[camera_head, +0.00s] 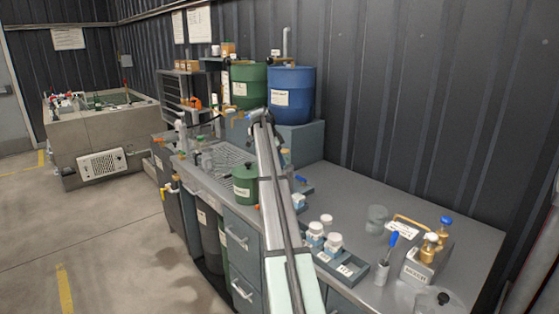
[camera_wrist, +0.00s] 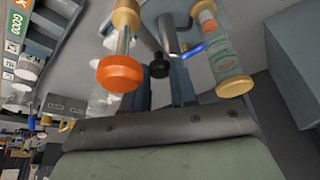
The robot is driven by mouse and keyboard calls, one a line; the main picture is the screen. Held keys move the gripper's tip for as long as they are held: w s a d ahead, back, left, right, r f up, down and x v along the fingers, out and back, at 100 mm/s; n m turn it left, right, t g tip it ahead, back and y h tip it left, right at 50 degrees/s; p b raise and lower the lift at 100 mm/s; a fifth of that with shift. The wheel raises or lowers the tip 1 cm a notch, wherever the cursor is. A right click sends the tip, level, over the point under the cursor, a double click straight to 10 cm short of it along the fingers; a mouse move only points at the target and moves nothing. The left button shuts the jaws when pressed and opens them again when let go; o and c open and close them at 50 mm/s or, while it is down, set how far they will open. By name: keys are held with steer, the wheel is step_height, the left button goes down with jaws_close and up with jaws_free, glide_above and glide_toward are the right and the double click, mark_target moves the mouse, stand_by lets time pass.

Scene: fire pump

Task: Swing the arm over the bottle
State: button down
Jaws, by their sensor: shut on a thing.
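In the wrist view my gripper (camera_wrist: 160,88) has its two blue-grey fingers close around the black end of a dark rod (camera_wrist: 166,36). The contact itself is partly hidden. A clear bottle-like cylinder (camera_wrist: 222,52) with a green label and amber end is just to the right of the fingers. A metal stem with an orange disc (camera_wrist: 119,74) is just to the left. In the head view my gripper (camera_head: 254,115) is at the far end of the bench, in front of the drums; what it holds is too small to tell there.
A blue drum (camera_head: 292,95) and a green drum (camera_head: 249,85) stand behind the gripper on a raised block. A green can (camera_head: 245,184) is beside my arm. Several white-capped bottles (camera_head: 326,224) and a brass-fitted unit (camera_head: 428,262) occupy the near bench. Bare bench top (camera_head: 345,185) lies right of my arm.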

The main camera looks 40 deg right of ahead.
steer(key=shift+s, duration=0.1)
steer(key=shift+s+d+n+t+y, duration=0.15)
steer(key=shift+s+d+n+t, duration=0.55)
steer(key=shift+n, duration=1.8)
steer(key=shift+s+d+n+t+y, duration=0.15)
steer(key=shift+s+n+t, duration=0.95)
steer(key=shift+n, duration=1.4)
steer(key=shift+s+d+n+t+y, duration=0.1)
steer(key=shift+s+d+n+t, duration=0.6)
steer(key=shift+n, duration=1.8)
steer(key=shift+s+a+t, duration=0.2)
steer(key=shift+t, duration=0.1)
steer(key=c, duration=0.9)
jaws_free()
steer(key=v, duration=1.4)
